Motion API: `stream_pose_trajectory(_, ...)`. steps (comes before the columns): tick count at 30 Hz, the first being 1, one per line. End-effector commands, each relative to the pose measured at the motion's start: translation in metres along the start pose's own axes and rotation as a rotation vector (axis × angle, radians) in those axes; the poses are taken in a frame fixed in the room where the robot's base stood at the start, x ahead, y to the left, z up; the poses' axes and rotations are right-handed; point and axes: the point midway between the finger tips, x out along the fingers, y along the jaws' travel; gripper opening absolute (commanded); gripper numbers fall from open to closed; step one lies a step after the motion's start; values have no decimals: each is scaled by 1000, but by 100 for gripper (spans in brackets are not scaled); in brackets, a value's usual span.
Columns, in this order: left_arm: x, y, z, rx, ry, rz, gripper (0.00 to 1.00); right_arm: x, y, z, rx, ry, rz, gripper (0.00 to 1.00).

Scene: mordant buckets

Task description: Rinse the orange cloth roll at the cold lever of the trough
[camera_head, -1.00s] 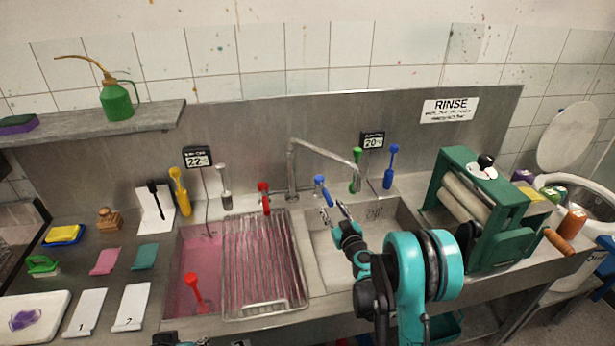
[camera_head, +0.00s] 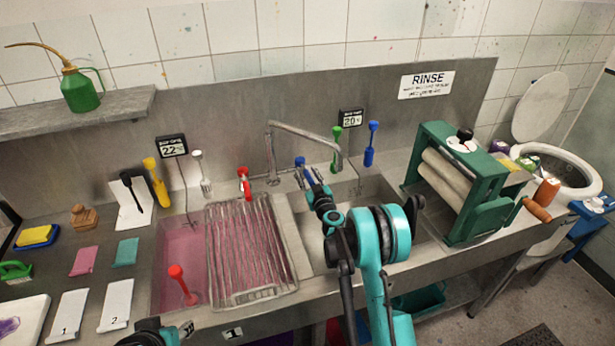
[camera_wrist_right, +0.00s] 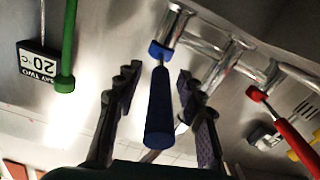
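The blue cold lever (camera_head: 301,161) stands at the tap beside the steel trough (camera_head: 372,190). My right gripper (camera_head: 309,176) is open just in front of it. In the right wrist view the blue lever handle (camera_wrist_right: 160,108) lies between the two spread fingers (camera_wrist_right: 158,82), with gaps visible on both sides. An orange roll (camera_head: 547,190), apparently the cloth roll, is at the far right by the white round tub (camera_head: 578,160). My right gripper holds nothing. My left gripper (camera_head: 185,328) shows only partly at the bottom edge; its fingers are unclear.
The red lever (camera_head: 244,184) is left of the tap spout (camera_head: 305,132). A ribbed drain rack (camera_head: 250,250) covers part of the pink-filled basin (camera_head: 180,255). A green wringer (camera_head: 465,185) stands right of the trough. Green (camera_head: 336,150) and blue (camera_head: 371,145) upright tools stand behind the trough.

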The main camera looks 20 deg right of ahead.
Motion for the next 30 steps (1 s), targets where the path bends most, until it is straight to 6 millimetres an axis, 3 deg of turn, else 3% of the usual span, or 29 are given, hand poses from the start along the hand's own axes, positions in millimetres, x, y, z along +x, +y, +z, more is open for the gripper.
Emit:
stream_pose_trajectory(5,0,0,0,0,0,0,40,0,0,0,0,0,0,39)
stream_pose_trajectory(9,0,0,0,0,0,0,40,0,0,0,0,0,0,2)
stream_pose_trajectory(10,0,0,0,0,0,0,40,0,0,0,0,0,0,0)
stream_pose_trajectory(20,2,0,1,0,0,0,40,0,3,1,0,4,-21,0)
stream_pose_trajectory(30,12,0,8,0,0,0,40,2,22,6,0,40,-201,0)
